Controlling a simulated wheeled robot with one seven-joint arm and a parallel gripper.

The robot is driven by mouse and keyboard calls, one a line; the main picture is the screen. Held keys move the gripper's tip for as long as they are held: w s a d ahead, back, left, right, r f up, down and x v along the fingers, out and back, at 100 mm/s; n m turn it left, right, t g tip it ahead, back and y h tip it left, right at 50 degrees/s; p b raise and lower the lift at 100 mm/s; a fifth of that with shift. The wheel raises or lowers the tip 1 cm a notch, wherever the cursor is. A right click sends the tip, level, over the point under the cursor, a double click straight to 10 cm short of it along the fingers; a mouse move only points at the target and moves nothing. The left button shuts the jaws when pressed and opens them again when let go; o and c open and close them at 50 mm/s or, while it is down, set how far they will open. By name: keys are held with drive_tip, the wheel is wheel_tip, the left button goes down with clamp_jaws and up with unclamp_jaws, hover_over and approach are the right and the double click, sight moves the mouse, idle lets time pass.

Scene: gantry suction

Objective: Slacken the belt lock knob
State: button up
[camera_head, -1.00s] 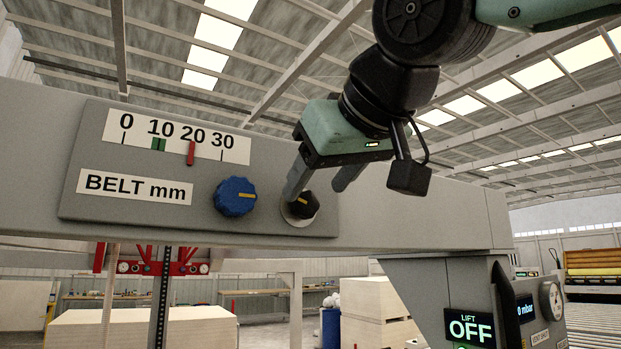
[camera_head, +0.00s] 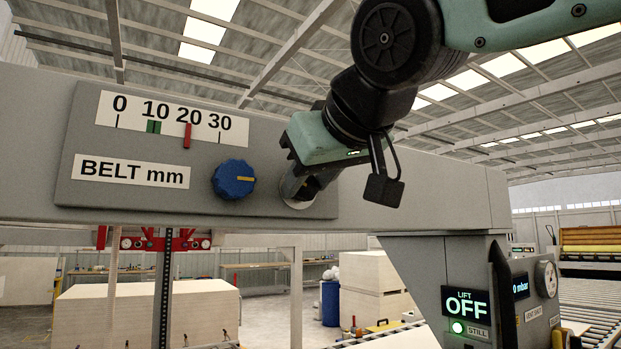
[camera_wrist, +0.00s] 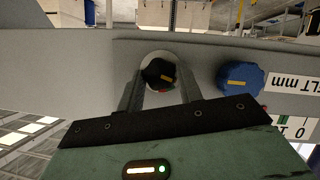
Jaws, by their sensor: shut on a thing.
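The black belt lock knob (camera_wrist: 158,73) with an orange pointer line sits on a pale round plate in the wrist view. My gripper (camera_wrist: 160,90) is at it, with one finger on each side, shut on the knob. In the head view my gripper (camera_head: 303,190) covers most of the knob, and only the pale plate's edge shows. The blue knob (camera_head: 233,179) with a yellow line is just left of it. The belt scale (camera_head: 168,122) reads 0 to 30 mm, with a green mark near 10 and a red pointer near 20.
The grey panel (camera_head: 80,160) is fixed on a long beam. Below right, a lift display (camera_head: 466,302) reads OFF, with a green lamp marked STILL. A gauge (camera_head: 546,279) stands beside it. Board stacks (camera_head: 140,310) lie behind, beneath the beam.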

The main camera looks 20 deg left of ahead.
drive_tip(key=shift+f+b, duration=0.15)
drive_tip(key=shift+b, duration=0.3)
drive_tip(key=n+t+b, duration=0.1)
drive_tip(key=n+b, duration=0.1)
drive_tip(key=b, duration=0.1)
drive_tip(key=shift+s+a+f+h, duration=0.1)
drive_tip(key=shift+f+h, duration=0.05)
drive_tip(key=shift+h, duration=0.15)
drive_tip(key=shift+s+n+t+h+b, duration=0.1)
drive_tip(key=shift+n+t+h+b, duration=0.2)
drive_tip(key=shift+n+t+b, duration=0.85)
drive_tip(key=shift+r+n+g+b, duration=0.2)
drive_tip(key=shift+n+g+b, duration=0.05)
drive_tip(key=shift+b, duration=0.15)
drive_tip(key=o, duration=1)
drive_tip(key=b+v, duration=0.5)
drive_tip(key=v, duration=1.2)
drive_tip(key=shift+s, duration=0.15)
